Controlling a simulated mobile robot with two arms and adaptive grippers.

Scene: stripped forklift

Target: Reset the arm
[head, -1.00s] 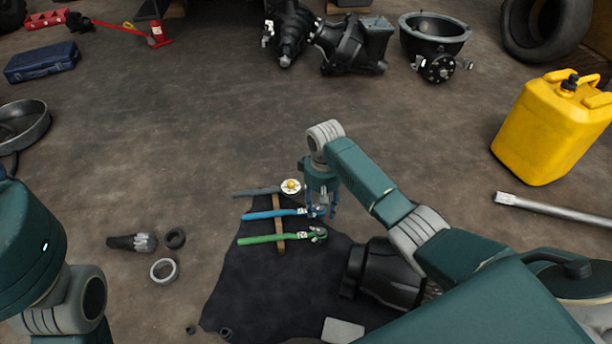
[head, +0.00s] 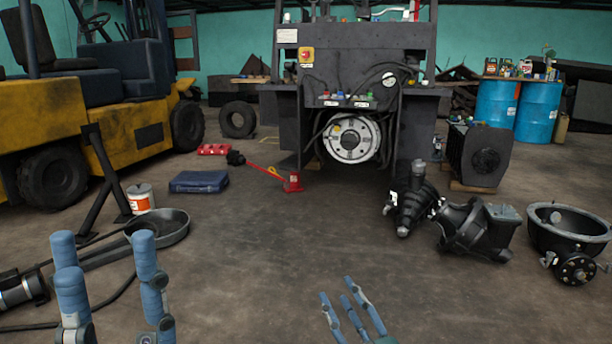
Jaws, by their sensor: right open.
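My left gripper (head: 107,275) is at the lower left of the head view. Its blue fingers point up and stand well apart, with nothing between them. My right gripper (head: 345,308) is at the bottom edge, right of the middle. Its thin blue fingers are spread and empty, over bare floor. Both arms behind the grippers are mostly out of the picture. The wrenches and the dark cloth are out of view.
The stripped forklift (head: 355,75) stands ahead. A red jack (head: 291,182), a blue case (head: 198,182) and a round pan (head: 158,224) lie on the left. Gearbox parts (head: 475,230) and a bell housing (head: 567,236) are at right. The middle floor is clear.

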